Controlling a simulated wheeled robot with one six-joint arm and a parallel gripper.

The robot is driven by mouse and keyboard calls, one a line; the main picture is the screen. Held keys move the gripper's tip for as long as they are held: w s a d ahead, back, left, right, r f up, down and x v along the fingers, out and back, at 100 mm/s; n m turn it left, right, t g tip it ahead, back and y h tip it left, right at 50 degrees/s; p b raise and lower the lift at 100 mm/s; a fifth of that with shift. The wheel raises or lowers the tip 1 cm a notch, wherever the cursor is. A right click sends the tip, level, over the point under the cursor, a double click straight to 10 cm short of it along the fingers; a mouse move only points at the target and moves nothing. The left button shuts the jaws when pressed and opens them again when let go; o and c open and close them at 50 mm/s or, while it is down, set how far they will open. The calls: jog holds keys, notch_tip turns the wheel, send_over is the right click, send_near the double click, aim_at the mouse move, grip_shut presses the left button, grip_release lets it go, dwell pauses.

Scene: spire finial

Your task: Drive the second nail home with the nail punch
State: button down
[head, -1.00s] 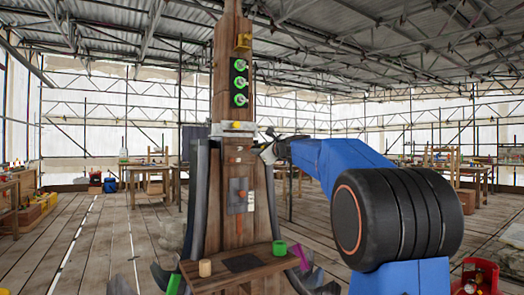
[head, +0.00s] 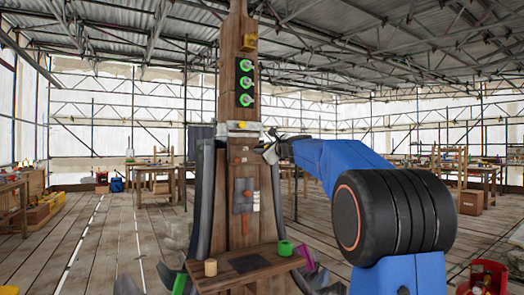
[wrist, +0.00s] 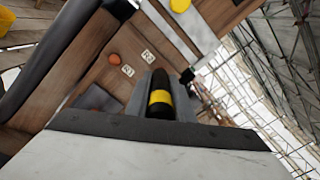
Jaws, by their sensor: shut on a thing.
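The wooden spire (head: 232,90) stands upright in the middle of the head view. My gripper (head: 270,151) is at its right side, just below the pale collar (head: 229,128). In the wrist view my gripper (wrist: 161,88) is shut on a dark tool with a yellow band (wrist: 160,101), seemingly the nail punch. Its tip points toward the spire's wood; contact cannot be told. I cannot tell which small marks are the nails.
Dark curved fins flank the spire. A red gas bottle (head: 487,279) stands at the lower right.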

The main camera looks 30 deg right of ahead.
jog(key=shift+w, duration=1.5)
jog(key=shift+s, duration=0.1)
jog(key=shift+s+d+r, duration=0.1)
jog(key=shift+s, duration=3.35)
